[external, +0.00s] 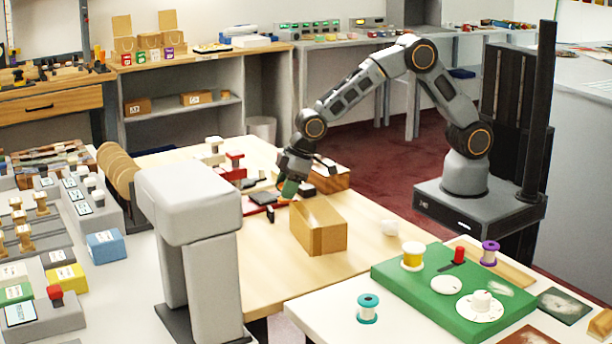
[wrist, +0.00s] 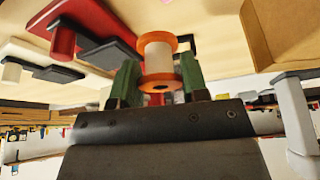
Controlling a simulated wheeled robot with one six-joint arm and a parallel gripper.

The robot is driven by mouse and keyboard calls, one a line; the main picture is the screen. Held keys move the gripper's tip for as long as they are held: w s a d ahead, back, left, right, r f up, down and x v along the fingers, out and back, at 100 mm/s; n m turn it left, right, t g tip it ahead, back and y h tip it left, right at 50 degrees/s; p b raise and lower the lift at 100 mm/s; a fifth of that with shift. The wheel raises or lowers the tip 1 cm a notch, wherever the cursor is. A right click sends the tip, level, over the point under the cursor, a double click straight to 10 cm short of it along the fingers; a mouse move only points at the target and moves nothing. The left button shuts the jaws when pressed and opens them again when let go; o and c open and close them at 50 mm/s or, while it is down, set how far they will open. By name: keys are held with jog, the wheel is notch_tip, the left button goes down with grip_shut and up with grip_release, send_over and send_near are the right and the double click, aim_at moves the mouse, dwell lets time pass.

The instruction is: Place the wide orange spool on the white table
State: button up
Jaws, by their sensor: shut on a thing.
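My gripper (external: 291,186) hangs over the wooden table beside a cardboard box. In the wrist view its green fingers (wrist: 157,85) are shut on the wide orange spool (wrist: 158,62), which has orange flanges and a pale middle. The white table (external: 330,325) is at the lower right, apart from my gripper.
The white table bears a green board (external: 400,277), a yellow spool (external: 413,256), a purple spool (external: 489,253) and a teal spool (external: 367,309). The cardboard box (external: 318,228) stands between my gripper and that table. The white table's front left has some bare room.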

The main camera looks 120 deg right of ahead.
aim_at(285, 200)
jog(key=shift+w+f, duration=0.2)
jog(key=shift+f, duration=1.55)
jog(key=shift+f, duration=0.15)
jog(key=o, duration=0.7)
